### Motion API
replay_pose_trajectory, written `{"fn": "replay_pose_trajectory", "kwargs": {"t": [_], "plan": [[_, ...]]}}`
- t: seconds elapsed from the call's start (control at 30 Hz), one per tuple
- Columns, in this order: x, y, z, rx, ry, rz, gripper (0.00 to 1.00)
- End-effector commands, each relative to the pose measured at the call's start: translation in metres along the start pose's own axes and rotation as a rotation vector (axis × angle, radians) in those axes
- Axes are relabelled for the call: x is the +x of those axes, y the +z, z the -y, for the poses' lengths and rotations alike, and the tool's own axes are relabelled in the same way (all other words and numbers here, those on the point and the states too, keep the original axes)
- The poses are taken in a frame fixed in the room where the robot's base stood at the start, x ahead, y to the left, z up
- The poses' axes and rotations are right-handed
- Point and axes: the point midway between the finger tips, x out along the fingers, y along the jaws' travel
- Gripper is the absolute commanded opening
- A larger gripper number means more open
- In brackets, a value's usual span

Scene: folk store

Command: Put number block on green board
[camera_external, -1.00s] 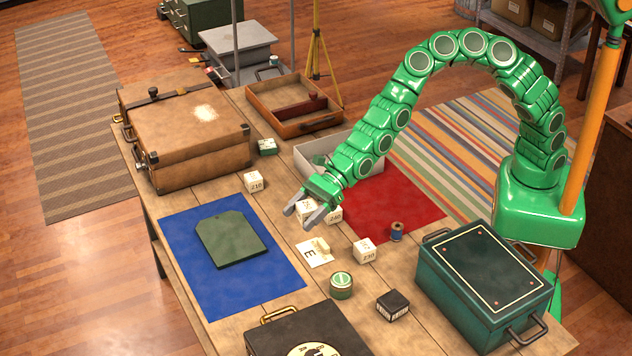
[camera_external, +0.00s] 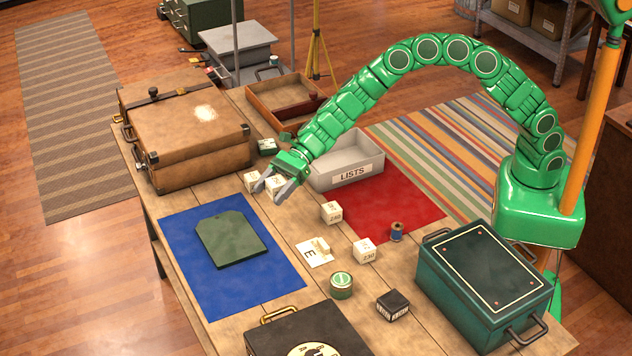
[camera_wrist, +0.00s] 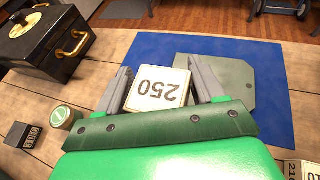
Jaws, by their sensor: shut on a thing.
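My gripper (camera_external: 272,188) is shut on a white number block (camera_external: 277,184) and holds it beside another number block. In the wrist view the held block (camera_wrist: 159,89) sits between the two grey fingers (camera_wrist: 162,90) and reads 250, upside down. The green board (camera_external: 231,238), a flat tag-shaped plate, lies on the blue mat (camera_external: 186,238), in front of the gripper in the external view. The board also shows behind the right finger in the wrist view (camera_wrist: 235,78). Other number blocks stand on the table: one left of the gripper (camera_external: 251,181), one by the red mat (camera_external: 331,212) and one marked 230 (camera_external: 364,250).
A brown suitcase (camera_external: 185,140) stands at the left and a grey LISTS tray (camera_external: 345,175) right of the gripper. A card (camera_external: 313,254), round green tin (camera_external: 341,285), dark box (camera_external: 392,305), black case (camera_external: 305,335) and green chest (camera_external: 485,285) take up the front and right.

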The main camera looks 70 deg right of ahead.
Motion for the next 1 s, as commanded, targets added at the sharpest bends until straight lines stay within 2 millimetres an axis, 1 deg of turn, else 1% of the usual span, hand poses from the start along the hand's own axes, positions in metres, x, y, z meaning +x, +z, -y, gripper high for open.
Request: {"fn": "replay_pose_trajectory", "kwargs": {"t": [0.1,0.23,0.33,1.0], "plan": [[-0.002,-0.006,0.010,-0.003,0.005,0.000,0.38],[-0.002,-0.009,0.015,-0.006,0.010,0.000,0.38],[0.003,-0.010,0.019,-0.007,0.011,0.000,0.38],[0.060,-0.017,0.057,-0.006,0.011,0.000,0.38]]}}
